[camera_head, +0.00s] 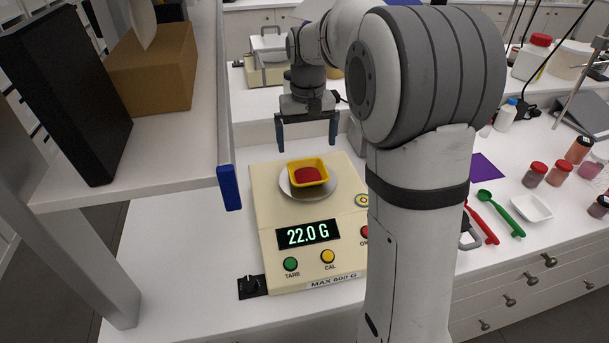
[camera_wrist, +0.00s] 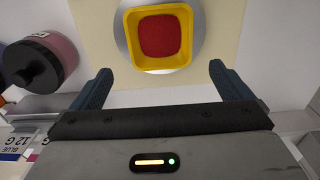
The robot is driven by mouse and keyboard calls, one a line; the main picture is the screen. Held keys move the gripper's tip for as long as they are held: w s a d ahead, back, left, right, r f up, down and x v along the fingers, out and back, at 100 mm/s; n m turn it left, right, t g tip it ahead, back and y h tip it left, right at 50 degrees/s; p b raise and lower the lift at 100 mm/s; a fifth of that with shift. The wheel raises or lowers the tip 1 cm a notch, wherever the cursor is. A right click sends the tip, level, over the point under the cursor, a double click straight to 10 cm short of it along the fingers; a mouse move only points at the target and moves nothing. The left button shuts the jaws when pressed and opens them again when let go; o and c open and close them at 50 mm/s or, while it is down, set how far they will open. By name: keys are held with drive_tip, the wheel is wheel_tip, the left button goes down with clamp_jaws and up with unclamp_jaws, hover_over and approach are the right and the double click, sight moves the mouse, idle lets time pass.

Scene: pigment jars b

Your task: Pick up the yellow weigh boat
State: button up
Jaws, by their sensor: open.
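The yellow weigh boat (camera_head: 300,166) holds red powder (camera_head: 308,175) and sits on the round metal pan (camera_head: 326,188) of a cream balance (camera_head: 277,207). The balance display (camera_head: 308,234) reads 22.0 G. My gripper (camera_head: 307,146) is open and empty, above the boat and a little behind it in the head view. Its two fingers are spread wider than the boat. In the wrist view the boat (camera_wrist: 133,50) lies at the top middle, beyond the fingertips of my gripper (camera_wrist: 160,78), and the red powder (camera_wrist: 160,37) fills its middle. Nothing touches the boat from my gripper.
In the wrist view, a dark-lidded jar (camera_wrist: 32,65) stands left of my fingers. Red and green spoons (camera_head: 487,198), a white boat (camera_head: 532,207) and several jars (camera_head: 535,174) are to the right. A shelf with a cardboard box (camera_head: 155,68) borders the left.

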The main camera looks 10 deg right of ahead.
sight(308, 177)
drive_tip(key=f, duration=0.3)
drive_tip(key=s+f+p, duration=0.1)
drive_tip(key=f, duration=0.3)
drive_tip(key=shift+s, duration=0.2)
drive_tip(key=shift+f, duration=0.3)
drive_tip(key=shift+c, duration=0.2)
drive_tip(key=c, duration=1)
